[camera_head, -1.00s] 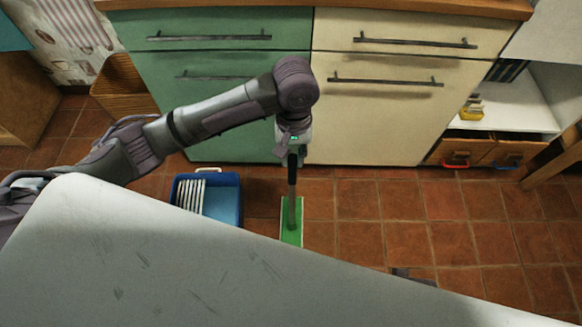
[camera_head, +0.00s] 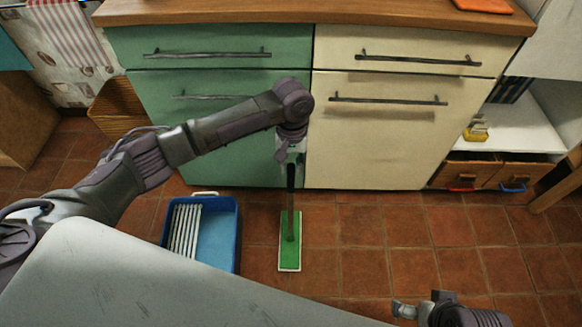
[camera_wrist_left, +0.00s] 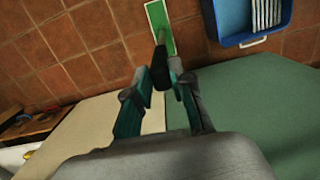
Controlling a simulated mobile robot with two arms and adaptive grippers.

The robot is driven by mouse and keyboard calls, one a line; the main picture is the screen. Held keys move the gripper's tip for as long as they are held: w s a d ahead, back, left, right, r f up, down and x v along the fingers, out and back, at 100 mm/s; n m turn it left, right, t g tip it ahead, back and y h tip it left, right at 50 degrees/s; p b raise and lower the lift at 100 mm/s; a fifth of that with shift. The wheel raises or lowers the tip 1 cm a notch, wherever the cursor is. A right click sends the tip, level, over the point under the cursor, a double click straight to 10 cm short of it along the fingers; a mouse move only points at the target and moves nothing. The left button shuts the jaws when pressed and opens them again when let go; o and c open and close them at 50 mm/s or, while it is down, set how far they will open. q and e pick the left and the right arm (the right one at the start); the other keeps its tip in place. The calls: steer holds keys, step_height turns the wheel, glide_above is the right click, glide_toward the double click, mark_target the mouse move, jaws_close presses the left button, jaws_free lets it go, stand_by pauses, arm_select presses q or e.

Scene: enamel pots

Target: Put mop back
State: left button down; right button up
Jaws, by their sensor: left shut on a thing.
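The mop has a dark handle and a flat green head (camera_head: 290,257) with a pale rim. It stands about upright, its head at the tiled floor; I cannot tell whether it touches. My left gripper (camera_head: 290,160) is shut on the top of the handle. The left wrist view shows the fingers (camera_wrist_left: 165,75) around the handle and the green head (camera_wrist_left: 158,25) beyond. A blue bucket (camera_head: 236,240) with a white slatted wringer (camera_head: 186,230) stands on the floor left of the mop. My right gripper (camera_head: 405,309) is at the bottom edge, its fingers unclear.
Green (camera_head: 225,130) and cream (camera_head: 400,150) cabinets stand close behind the mop. A wicker basket (camera_head: 120,108) is at the left, and a white shelf with wooden drawers (camera_head: 490,172) at the right. Tiled floor right of the mop is clear.

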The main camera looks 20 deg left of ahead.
arm_select(q)
steer(key=shift+f, duration=0.3)
steer(key=c, duration=1)
jaws_free()
